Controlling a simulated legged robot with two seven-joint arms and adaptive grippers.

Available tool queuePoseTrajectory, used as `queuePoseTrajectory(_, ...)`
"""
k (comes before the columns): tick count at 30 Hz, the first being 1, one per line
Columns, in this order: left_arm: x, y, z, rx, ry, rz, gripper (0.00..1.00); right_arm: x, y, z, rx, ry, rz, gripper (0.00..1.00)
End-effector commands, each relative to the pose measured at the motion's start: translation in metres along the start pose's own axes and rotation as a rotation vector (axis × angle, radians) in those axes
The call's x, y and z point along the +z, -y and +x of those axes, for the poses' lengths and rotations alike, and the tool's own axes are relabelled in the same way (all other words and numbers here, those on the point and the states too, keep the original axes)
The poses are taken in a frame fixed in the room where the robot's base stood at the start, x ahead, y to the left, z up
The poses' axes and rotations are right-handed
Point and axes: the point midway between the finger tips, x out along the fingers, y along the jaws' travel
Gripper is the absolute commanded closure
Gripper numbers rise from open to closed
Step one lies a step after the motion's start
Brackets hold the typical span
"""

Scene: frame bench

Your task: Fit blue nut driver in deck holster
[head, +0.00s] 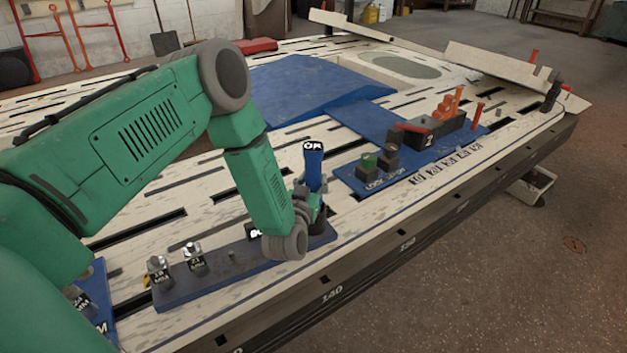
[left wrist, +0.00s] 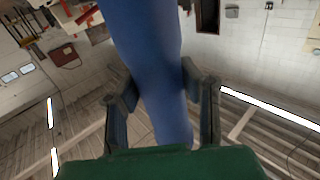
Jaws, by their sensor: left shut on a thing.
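The blue nut driver (head: 314,168) stands about upright, with a black-and-white marked cap on top. My left gripper (head: 316,208) is shut on it, low on the blue part, over the right end of a long slate-blue board. In the left wrist view the blue driver (left wrist: 152,70) runs between the two dark fingers (left wrist: 160,100). The driver's lower end is hidden behind my wrist, so I cannot tell whether it sits in a holster. A black marked block (head: 256,233) shows partly behind my forearm. My right gripper is not in view.
The slate-blue board (head: 215,278) carries marked sockets (head: 194,258) at its left. The slotted bench's front edge (head: 400,245) runs close to my gripper.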

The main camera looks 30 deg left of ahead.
Motion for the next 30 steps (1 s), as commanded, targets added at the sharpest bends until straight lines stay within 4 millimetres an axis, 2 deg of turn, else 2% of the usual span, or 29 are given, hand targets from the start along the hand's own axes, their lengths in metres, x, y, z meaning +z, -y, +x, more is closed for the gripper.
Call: queuePoseTrajectory(30, 0.022, -0.001, 0.001, 0.0, -0.006, -0.001, 1.0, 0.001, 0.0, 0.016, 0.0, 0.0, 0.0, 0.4)
